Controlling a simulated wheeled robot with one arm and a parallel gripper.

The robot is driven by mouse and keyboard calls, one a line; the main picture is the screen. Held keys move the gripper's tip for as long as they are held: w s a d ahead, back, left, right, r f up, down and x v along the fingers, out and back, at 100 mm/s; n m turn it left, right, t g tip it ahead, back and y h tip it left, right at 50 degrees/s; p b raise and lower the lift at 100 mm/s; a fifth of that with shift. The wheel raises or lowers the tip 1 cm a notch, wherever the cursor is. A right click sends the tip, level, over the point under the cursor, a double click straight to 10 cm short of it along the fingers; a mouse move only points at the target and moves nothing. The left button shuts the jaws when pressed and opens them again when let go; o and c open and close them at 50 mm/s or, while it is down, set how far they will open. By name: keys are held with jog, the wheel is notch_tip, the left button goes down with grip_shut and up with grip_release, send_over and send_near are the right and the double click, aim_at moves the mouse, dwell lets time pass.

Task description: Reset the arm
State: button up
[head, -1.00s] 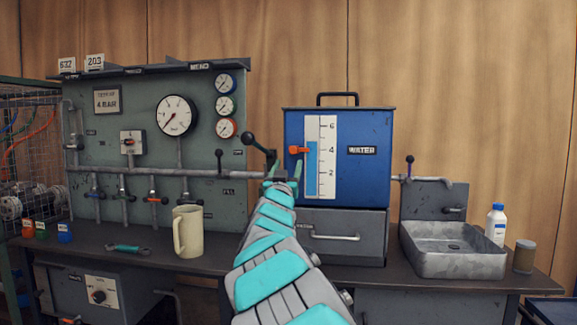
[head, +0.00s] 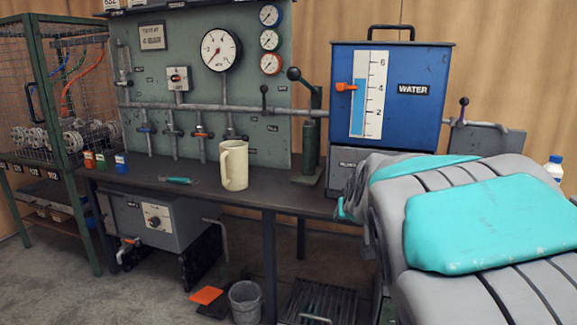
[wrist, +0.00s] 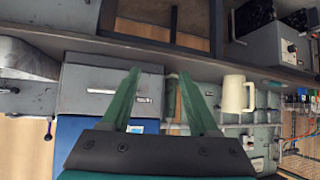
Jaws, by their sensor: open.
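My arm fills the right side of the head view, folded low in front of the bench's right half. My gripper shows in the wrist view (wrist: 162,90), with its two green fingers spread apart and nothing between them. In the head view its fingers are hidden or too unclear to make out. The wrist view is turned over, with the bench edge towards the top and the drawer unit (wrist: 105,90) just left of the fingers.
A cream jug (head: 234,166) and a teal-handled wrench (head: 179,180) are on the bench (head: 150,182). A blue water tank (head: 400,120), a green hand pump (head: 309,145) and a gauge panel (head: 215,90) stand behind. A bucket (head: 245,300) and wire cage (head: 70,90) are at left.

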jog(key=s+f+g, duration=0.4)
jog(key=s+f, duration=0.1)
jog(key=s, duration=0.8)
jog(key=s+f+g, duration=0.4)
jog(key=s+f, duration=0.1)
jog(key=s, duration=0.9)
jog(key=s+f+g+p, duration=0.1)
jog(key=s+f+g, duration=0.3)
jog(key=s, duration=1)
jog(key=shift+s+d+f+n+y, duration=0.2)
jog(key=shift+d+f+n+y, duration=0.15)
jog(key=shift+f, duration=0.2)
